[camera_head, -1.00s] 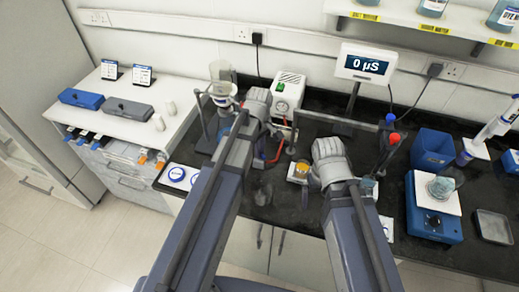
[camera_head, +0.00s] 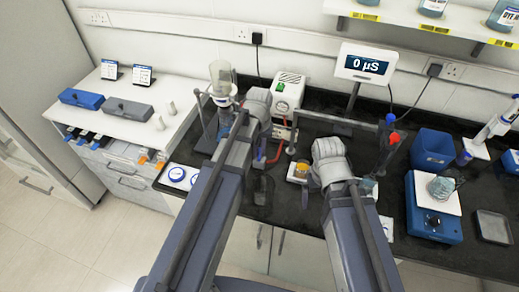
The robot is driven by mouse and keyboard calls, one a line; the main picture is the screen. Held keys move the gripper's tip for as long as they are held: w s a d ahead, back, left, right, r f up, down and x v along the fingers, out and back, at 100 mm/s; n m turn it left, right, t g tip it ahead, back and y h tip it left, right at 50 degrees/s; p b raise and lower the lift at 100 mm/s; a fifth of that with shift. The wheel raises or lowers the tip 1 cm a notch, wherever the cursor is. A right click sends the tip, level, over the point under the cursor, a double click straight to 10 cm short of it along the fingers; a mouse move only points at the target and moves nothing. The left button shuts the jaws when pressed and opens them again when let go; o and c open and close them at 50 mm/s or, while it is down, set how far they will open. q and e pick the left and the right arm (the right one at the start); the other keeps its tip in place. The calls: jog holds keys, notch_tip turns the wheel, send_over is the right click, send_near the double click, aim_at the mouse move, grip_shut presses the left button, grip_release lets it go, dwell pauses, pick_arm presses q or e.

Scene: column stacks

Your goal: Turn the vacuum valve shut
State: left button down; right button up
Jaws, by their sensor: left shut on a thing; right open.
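My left gripper (camera_head: 257,108) is in front of the pump's left side, between the pump and the glass filter funnel (camera_head: 222,75). Its wrist hides its fingertips and what they hold, so the vacuum valve itself cannot be made out. The white vacuum pump (camera_head: 288,92) has a green light on its front. A red hose (camera_head: 280,150) runs below it. My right gripper (camera_head: 322,170) is open over the black bench, just right of a small beaker with amber liquid (camera_head: 300,170).
A stand with blue and red knobs (camera_head: 391,130) is right of my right gripper. A display (camera_head: 364,64) reads 0 µS. White counter with boxes is at left.

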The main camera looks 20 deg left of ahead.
aim_at(259, 153)
pick_arm(q)
jog(key=shift+m, duration=1.2)
jog(key=c, duration=0.9)
grip_release()
jog(key=shift+r, duration=0.15)
pick_arm(e)
jog(key=shift+r, duration=0.15)
pick_arm(q)
notch_tip(259, 153, up, 8)
jog(key=p, duration=0.8)
jog(key=shift+f, duration=0.2)
pick_arm(e)
notch_tip(259, 153, up, 8)
jog(key=shift+f, duration=0.25)
pick_arm(q)
jog(key=shift+s+f, duration=0.1)
jog(key=shift+f, duration=0.05)
pick_arm(e)
jog(key=shift+s, duration=0.1)
